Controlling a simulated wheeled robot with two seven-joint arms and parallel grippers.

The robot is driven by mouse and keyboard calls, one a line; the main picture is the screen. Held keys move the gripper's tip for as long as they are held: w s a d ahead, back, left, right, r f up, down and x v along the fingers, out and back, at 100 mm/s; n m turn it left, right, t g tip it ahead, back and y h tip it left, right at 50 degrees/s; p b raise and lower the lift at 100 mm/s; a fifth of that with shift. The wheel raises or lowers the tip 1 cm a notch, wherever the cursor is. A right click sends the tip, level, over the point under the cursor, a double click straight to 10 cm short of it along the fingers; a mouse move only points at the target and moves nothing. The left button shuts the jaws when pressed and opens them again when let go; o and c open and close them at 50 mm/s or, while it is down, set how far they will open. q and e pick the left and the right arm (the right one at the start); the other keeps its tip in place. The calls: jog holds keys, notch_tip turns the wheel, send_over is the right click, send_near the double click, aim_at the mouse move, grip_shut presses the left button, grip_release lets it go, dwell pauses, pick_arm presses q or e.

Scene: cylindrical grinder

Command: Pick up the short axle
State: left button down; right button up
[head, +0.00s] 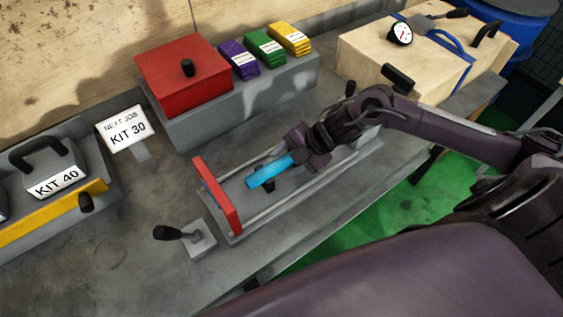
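A bright blue bar (269,171), the only axle-like piece I can make out, lies slanted in the head view. It is over the grey bed between two pale rails, behind a red end plate (216,194). My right gripper (304,152) is at the bar's right end, coming in from the right. Its fingers are close around or against that end, and they hide it. I cannot tell whether they are closed on the bar. A small dark piece shows just below the bar. My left gripper is not in view.
A red box with a black knob (187,68) stands behind on a grey block, beside purple, green and yellow blocks (264,48). A black-handled lever (184,236) stands at the front left. Left are the KIT 30 sign (127,131) and KIT 40 block (57,178). Bare bench lies left of the lever.

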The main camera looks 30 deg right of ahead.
grip_shut()
jog(key=shift+r, duration=0.1)
dwell(0.3)
